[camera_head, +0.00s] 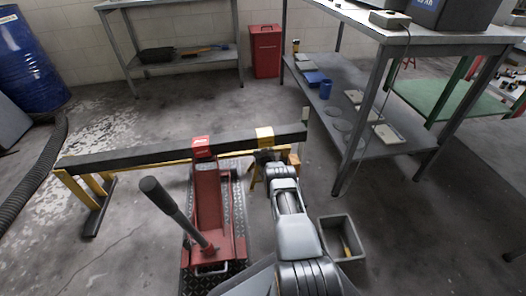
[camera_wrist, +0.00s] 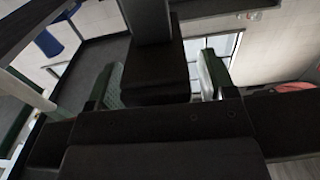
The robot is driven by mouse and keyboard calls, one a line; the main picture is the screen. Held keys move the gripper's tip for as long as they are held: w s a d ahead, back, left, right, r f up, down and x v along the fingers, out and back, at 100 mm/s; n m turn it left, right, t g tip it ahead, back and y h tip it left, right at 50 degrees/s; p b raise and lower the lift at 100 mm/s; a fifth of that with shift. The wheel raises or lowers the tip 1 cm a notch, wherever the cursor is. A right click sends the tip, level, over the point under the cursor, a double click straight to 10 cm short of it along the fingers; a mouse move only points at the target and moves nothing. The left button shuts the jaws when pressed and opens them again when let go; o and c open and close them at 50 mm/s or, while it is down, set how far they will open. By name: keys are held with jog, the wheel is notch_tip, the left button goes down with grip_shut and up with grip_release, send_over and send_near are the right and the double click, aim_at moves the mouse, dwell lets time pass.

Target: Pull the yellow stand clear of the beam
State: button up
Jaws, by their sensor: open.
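My gripper (camera_head: 265,156) is at the stand, just under the beam. In the wrist view my gripper (camera_wrist: 158,85) is open, its two fingers apart. A dark block (camera_wrist: 152,70) with a grey upright lies between the fingers, apparently untouched; I cannot tell whether it belongs to the stand.
A red jack (camera_head: 207,195) with a dark handle stands under the beam, left of my arm. A yellow frame (camera_head: 75,185) is under the beam's left end. A grey bin (camera_head: 342,237) sits right of my arm. A workbench (camera_head: 378,45) stands beyond at right.

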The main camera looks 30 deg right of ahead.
jog(key=shift+w+r, duration=0.1)
jog(key=shift+r, duration=0.15)
jog(key=shift+c, duration=0.3)
grip_shut()
dwell(0.4)
